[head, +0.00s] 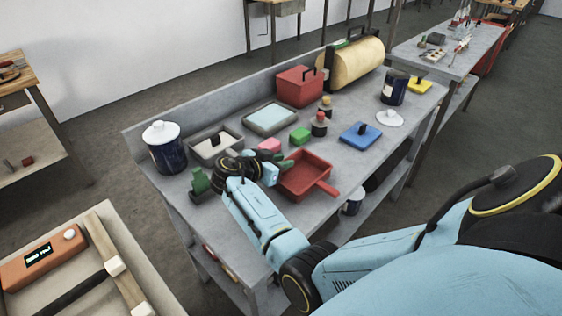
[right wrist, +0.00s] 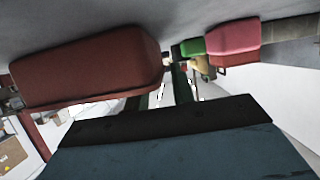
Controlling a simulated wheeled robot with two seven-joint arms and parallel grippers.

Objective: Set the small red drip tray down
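The small red drip tray (head: 319,167) is a shallow square pan with a short handle pointing toward the table's front edge. It looks level and appears to rest on the grey table. In the right wrist view the tray (right wrist: 85,68) fills the upper left, close to the grey surface. My right gripper (head: 285,161) is at the tray's left rim. In the wrist view its green fingers (right wrist: 161,94) stand apart with a clear gap between them. The tray's side partly covers one finger, and I cannot tell whether they touch. My left gripper is not in view.
A pink block (head: 269,145) and a green block (head: 300,135) sit behind the tray. A red box (head: 299,86), a yellow cylinder (head: 352,63) and a blue canister (head: 166,154) stand around the table.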

